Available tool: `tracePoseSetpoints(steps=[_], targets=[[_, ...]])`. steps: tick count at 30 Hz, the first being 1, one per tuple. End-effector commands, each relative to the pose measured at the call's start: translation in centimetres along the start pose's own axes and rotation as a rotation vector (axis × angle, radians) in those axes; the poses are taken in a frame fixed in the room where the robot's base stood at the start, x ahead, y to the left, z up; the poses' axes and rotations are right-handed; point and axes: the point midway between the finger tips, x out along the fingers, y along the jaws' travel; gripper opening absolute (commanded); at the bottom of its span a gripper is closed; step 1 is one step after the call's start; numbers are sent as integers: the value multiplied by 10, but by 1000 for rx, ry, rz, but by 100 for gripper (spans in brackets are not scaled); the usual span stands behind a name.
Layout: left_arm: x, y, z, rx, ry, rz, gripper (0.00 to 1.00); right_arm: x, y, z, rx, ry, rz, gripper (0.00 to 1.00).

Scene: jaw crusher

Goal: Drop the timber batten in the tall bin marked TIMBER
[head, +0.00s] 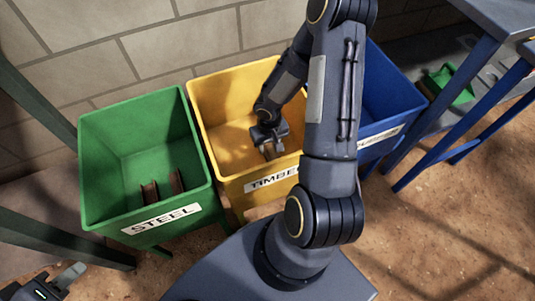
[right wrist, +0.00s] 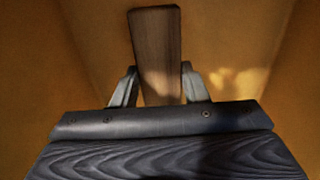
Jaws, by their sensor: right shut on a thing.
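The yellow bin (head: 228,187) marked TIMBER stands in the middle of the head view, against the wall. My right arm reaches over it, and my right gripper (head: 270,146) is down inside the bin's opening. In the right wrist view, my right gripper (right wrist: 160,86) is shut on the brown timber batten (right wrist: 157,42), with one finger on each side. The batten points away from the gripper, with yellow bin walls around it. My left gripper (head: 68,278) is at the lower left corner of the head view, partly cut off, its jaw opening unclear.
A green bin (head: 100,170) marked STEEL, with brown metal pieces inside, stands left of the yellow bin. A blue bin (head: 385,85) stands to its right, partly behind my arm. A blue-legged table (head: 500,20) is at the upper right. Bare ground (head: 450,230) lies at the right.

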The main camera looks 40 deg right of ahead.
Motion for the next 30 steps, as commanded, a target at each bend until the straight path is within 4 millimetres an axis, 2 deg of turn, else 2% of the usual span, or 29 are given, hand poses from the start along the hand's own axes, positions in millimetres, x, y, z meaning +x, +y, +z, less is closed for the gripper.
tracePoseSetpoints(steps=[10, 22, 23, 27, 30], targets=[[18, -8, 9, 0, 0, 0, 36, 41, 0, 0, -1, 0, 0, 16], [20, -9, 10, 0, 0, 0, 36, 44, 0, -1, -1, 1, 0, 16], [20, -9, 10, 0, 0, 0, 36, 44, 0, 0, -1, 1, 0, 42], [19, -9, 10, 0, 0, 0, 36, 43, 0, 0, -1, 1, 0, 60], [19, -9, 10, 0, 0, 0, 36, 43, 0, 0, -1, 1, 0, 62]])
